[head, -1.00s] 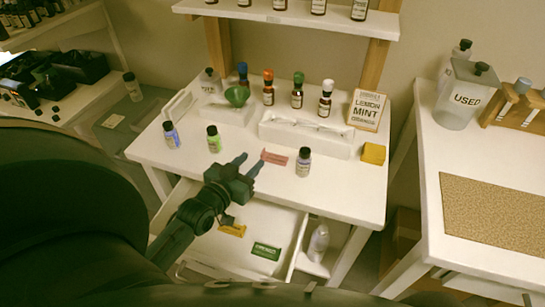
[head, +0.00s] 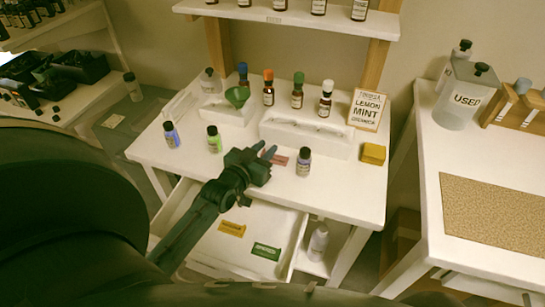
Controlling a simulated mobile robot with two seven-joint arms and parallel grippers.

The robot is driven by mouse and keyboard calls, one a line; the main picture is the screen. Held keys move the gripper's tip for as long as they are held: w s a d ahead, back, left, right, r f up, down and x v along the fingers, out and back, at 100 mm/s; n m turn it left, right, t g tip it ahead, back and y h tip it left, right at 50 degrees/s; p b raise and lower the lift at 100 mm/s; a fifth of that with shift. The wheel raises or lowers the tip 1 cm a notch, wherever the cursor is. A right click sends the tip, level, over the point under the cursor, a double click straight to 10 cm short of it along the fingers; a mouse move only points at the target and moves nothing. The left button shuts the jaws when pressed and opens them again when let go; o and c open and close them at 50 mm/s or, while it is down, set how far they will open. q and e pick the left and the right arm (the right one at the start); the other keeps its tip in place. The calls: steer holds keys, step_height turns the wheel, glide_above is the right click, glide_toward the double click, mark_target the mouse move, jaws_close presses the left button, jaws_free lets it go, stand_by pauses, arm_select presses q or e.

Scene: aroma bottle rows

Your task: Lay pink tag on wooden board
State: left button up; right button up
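The pink tag (head: 280,160) lies on the white table (head: 345,185), left of a small dark-capped bottle (head: 303,164). My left gripper (head: 265,151) is over or beside the tag's left end and hides part of it. Its two fingers look apart, with nothing seen between them; I cannot tell whether they touch the tag. No board is plainly wooden; the nearest match is a flat, speckled tan panel (head: 490,215) on the right table. My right gripper is out of view.
A white tray (head: 305,138) and the lemon mint sign (head: 366,110) stand behind the tag. The open drawer (head: 215,262) holds yellow and green tags.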

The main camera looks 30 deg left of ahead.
arm_select(q)
jaws_close()
stand_by(0.3)
